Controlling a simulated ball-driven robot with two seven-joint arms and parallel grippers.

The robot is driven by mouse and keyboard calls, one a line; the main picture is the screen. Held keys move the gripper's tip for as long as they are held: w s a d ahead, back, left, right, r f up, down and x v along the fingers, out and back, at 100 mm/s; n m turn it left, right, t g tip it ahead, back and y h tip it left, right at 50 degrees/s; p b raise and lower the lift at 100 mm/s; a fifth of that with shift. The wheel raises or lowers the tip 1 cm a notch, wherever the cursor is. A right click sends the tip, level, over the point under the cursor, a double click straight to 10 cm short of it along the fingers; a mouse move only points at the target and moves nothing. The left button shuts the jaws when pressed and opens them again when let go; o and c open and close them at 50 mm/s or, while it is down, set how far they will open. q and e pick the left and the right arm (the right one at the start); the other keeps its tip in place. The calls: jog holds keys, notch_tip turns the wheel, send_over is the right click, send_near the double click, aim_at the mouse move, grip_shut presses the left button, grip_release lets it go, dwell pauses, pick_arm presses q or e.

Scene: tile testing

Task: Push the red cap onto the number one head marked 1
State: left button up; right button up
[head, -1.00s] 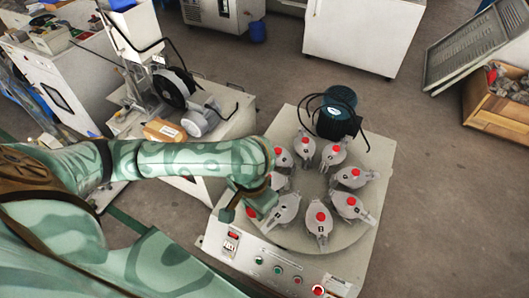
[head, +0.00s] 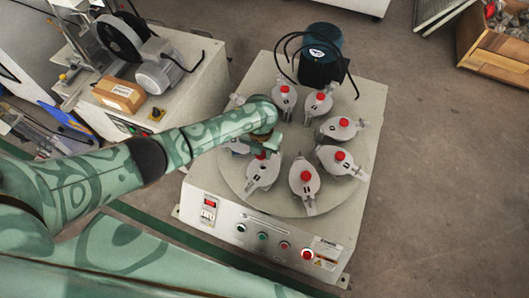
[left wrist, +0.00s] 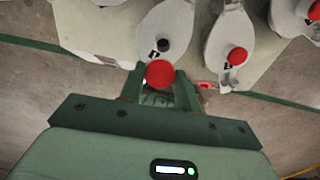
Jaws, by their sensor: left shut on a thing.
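The red cap (left wrist: 160,74) is between the fingers of my left gripper (left wrist: 160,88) in the left wrist view. In the head view the cap (head: 260,155) shows just below my left gripper (head: 264,148). My left gripper is shut on it. A grey head (left wrist: 170,22) with a bare dark stem (left wrist: 163,45) is right beyond the cap; its small label is too blurred to read surely. In the head view this uncapped head (head: 262,174) lies at the turntable's front left, partly under the gripper. The cap appears apart from the stem. My right gripper is out of view.
Several other grey heads with red caps, such as one at the front (head: 304,180), ring the round turntable (head: 285,206). A dark green motor (head: 320,58) with black cables stands behind. The front panel (head: 262,236) has buttons. A grinder bench (head: 190,95) is left.

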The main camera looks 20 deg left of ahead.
aim_at(263, 163)
pick_arm(q)
jog(key=m, duration=0.1)
jog(key=f+m, duration=0.2)
jog(key=shift+w+d+f+b, duration=0.2)
jog(key=shift+w+d+b, duration=0.05)
jog(key=shift+b, duration=0.1)
jog(key=shift+f+b, duration=0.5)
jog(key=shift+f, duration=0.15)
notch_tip(263, 163, down, 2)
jog(key=shift+b, duration=0.7)
jog(key=shift+f+b, duration=0.55)
jog(key=shift+f, duration=0.4)
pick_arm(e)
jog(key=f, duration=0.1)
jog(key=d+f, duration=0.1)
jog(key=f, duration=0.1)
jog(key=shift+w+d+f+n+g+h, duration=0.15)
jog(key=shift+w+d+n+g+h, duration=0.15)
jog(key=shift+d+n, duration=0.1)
pick_arm(q)
jog(key=shift+f+b, duration=0.55)
jog(key=shift+f, duration=0.2)
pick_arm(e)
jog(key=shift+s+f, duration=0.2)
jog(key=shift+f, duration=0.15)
pick_arm(q)
jog(key=o, duration=1.5)
